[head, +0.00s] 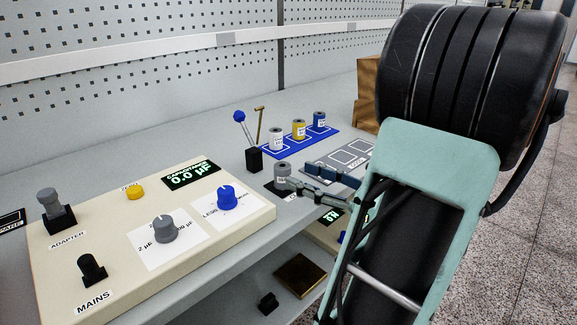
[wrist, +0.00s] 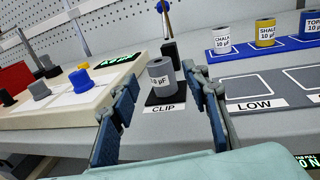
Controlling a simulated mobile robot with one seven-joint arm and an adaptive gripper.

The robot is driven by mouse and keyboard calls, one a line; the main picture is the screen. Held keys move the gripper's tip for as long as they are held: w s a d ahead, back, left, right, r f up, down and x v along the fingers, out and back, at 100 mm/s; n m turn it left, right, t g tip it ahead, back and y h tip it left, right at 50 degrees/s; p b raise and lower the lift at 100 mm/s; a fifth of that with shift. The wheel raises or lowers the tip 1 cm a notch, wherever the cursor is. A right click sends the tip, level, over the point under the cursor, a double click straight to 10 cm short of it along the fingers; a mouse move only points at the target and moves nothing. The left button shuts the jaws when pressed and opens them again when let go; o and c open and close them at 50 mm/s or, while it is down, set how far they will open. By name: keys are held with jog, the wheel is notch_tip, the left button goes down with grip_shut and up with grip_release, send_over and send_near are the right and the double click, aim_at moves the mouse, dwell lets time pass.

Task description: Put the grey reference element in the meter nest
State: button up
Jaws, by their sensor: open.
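The grey reference element (head: 282,172), a short upright cylinder with a dark hole on top and a white 10 µF label, stands on a black pad (wrist: 152,99) marked CLIP. It also shows in the wrist view (wrist: 164,78). My gripper (head: 300,177) is open at its right in the head view. In the wrist view my blue-grey fingers (wrist: 166,88) lie to the left and right of the element, with a gap on the left; contact on the right cannot be told. No part is labelled as the meter nest. The cream meter box (head: 255,217) reads 0.0 µF.
A black holder (head: 254,159) with upright tools stands just behind the element. A blue mat (head: 334,135) carries white, yellow and blue cylinders. A grey tray (head: 326,182) marked LOW lies at the right. The box has knobs and an adapter (head: 57,213).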

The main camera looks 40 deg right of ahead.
jog(key=v, duration=0.5)
jog(key=shift+s+p, duration=0.25)
jog(key=shift+p, duration=0.1)
